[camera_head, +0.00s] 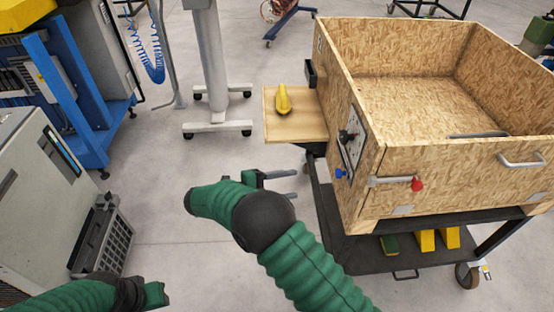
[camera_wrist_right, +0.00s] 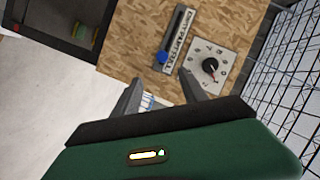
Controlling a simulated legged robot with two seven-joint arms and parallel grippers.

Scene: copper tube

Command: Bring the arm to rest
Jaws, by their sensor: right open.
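My right arm (camera_head: 310,265) reaches up from the bottom of the head view. Its right gripper (camera_head: 289,184) is open and empty, left of the wooden box's cart and above the floor. In the right wrist view the two fingers of the right gripper (camera_wrist_right: 160,80) are apart with nothing held between them. Beyond them is a wooden panel with a dial (camera_wrist_right: 209,68) and a slot with a blue knob (camera_wrist_right: 162,57).
The open wooden box (camera_head: 400,190) on a black cart (camera_head: 375,258) fills the right. A side shelf (camera_head: 300,126) carries a yellow object (camera_head: 283,99). A red-tipped lever (camera_head: 416,184) juts from the box front. A grey cabinet (camera_head: 35,200) stands left. Floor between is clear.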

